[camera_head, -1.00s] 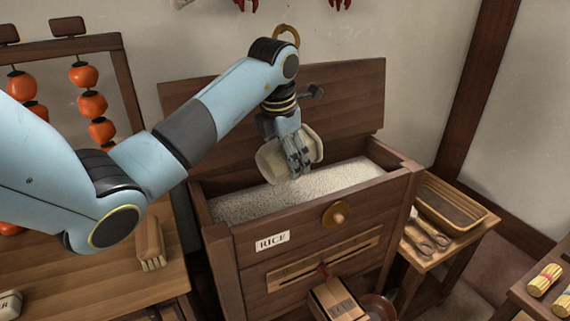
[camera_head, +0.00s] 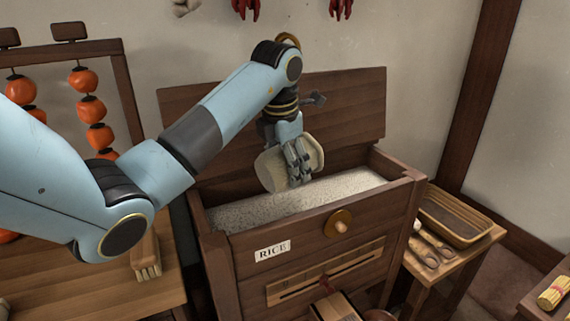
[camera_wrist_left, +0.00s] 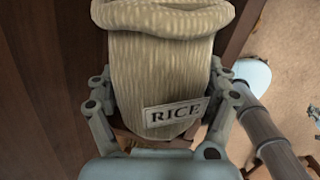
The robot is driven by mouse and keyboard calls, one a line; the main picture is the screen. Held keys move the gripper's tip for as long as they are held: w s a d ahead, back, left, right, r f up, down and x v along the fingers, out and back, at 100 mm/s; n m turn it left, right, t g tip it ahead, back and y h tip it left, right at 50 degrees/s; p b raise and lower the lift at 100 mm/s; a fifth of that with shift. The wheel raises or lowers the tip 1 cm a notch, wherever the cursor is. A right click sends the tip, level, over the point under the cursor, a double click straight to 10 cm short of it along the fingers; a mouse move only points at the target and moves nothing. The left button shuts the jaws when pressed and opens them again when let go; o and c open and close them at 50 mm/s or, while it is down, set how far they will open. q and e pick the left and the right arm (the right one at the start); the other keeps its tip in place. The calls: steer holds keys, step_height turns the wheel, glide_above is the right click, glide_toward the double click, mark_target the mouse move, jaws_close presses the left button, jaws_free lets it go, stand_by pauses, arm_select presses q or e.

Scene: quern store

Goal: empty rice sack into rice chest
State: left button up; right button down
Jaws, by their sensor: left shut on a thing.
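The rice sack (camera_head: 268,170) is pale cloth and looks tilted in the head view. My left gripper (camera_head: 298,172) is shut on it and holds it over the open rice chest (camera_head: 310,258). In the left wrist view the sack (camera_wrist_left: 160,75) fills the middle between the fingers, with a thick rolled rim and a RICE label. The chest is dark wood with a RICE label on its front. Loose white rice (camera_head: 350,190) lies inside it. I cannot tell whether grains are falling from the sack. My right gripper is not in view.
The chest's lid (camera_head: 350,95) stands open behind it. At left, a brush (camera_head: 146,258) lies on a table, near strings of orange fruit (camera_head: 90,108).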

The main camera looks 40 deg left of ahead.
arm_select(q)
steer(key=shift+r, duration=0.1)
stand_by(0.3)
steer(key=p+v, duration=0.2)
steer(key=w+p+v, duration=0.1)
steer(key=p+v, duration=0.1)
steer(key=v, duration=0.1)
steer(key=p+v, duration=0.2)
steer(key=shift+w+a+r, duration=0.15)
steer(key=shift+a+r, duration=0.15)
steer(key=shift+r, duration=0.3)
steer(key=shift+f, duration=0.1)
